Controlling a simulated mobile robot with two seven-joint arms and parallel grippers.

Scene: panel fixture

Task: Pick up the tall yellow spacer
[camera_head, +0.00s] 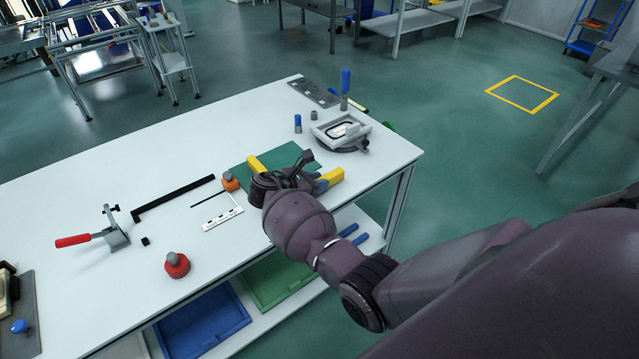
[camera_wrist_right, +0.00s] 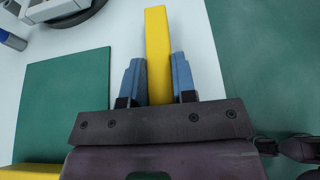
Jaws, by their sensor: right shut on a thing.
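My right gripper (camera_head: 319,184) is over the table's near right edge, beside the green mat (camera_head: 268,157). In the right wrist view, its two blue-grey fingers (camera_wrist_right: 157,72) are shut on a long yellow spacer (camera_wrist_right: 157,30), one finger on each side. The far end of this spacer sticks out beyond the fingertips. The held spacer also shows in the head view (camera_head: 331,178), partly hidden by the gripper. A second yellow block (camera_head: 256,165) lies at the mat's left side; a corner of it shows in the right wrist view (camera_wrist_right: 28,172). My left gripper is not in view.
A grey fixture (camera_head: 340,133) stands behind the mat, with blue-topped pins (camera_head: 345,82) near it. An orange-based knob (camera_head: 230,183), a white ruler strip (camera_head: 222,219), a black bar (camera_head: 174,198) and a red-handled clamp (camera_head: 90,238) lie to the left. The table's back left is clear.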

